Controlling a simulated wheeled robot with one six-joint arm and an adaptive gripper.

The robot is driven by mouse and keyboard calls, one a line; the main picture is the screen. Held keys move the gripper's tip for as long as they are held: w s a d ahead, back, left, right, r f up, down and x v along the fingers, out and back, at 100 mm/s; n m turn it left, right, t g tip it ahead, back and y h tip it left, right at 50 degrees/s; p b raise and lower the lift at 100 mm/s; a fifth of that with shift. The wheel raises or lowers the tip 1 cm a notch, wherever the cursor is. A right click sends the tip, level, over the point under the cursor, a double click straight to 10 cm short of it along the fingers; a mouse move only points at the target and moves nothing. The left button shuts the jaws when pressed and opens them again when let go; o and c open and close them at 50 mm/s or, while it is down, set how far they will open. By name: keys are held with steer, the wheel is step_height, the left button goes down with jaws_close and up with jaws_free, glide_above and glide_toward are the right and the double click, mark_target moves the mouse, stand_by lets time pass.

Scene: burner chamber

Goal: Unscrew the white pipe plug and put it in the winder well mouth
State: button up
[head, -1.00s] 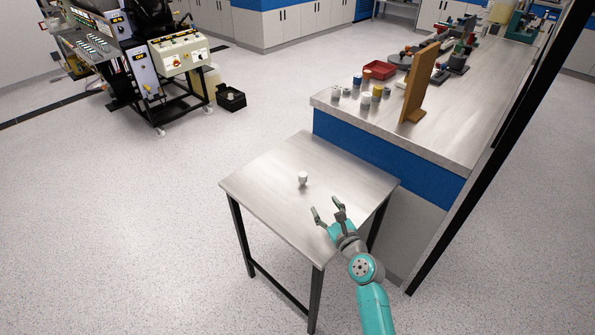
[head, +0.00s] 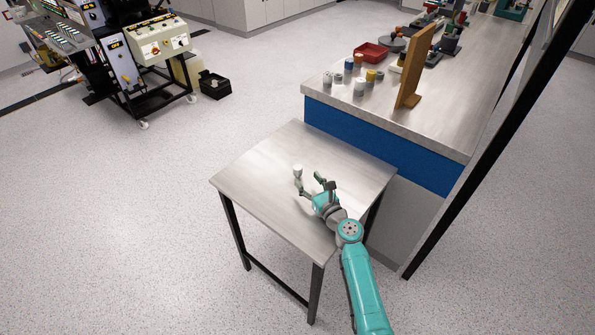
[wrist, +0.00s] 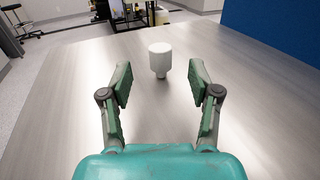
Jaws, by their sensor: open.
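A white plug (head: 298,171) stands upright on the small metal-topped table (head: 262,212). In the wrist view the white plug (wrist: 160,58) has a wide round top and a narrower lower part. My gripper (head: 311,184) is low over the table, just to the right of the plug in the head view. In the wrist view my gripper (wrist: 160,84) is open, with nothing between its fingers. The plug is straight ahead, centred between the fingertips and a little beyond them. I cannot make out a winder well mouth for certain.
A long bench (head: 440,128) adjoins the table, carrying small cylinders, a red tray (head: 370,52) and an upright brown board (head: 416,66). A wheeled machine (head: 125,60) and a black bin (head: 215,85) stand at the upper left. The tabletop around the plug is clear.

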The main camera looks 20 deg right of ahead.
mark_target(300, 170)
steer(key=shift+x, duration=3.75)
jaws_close()
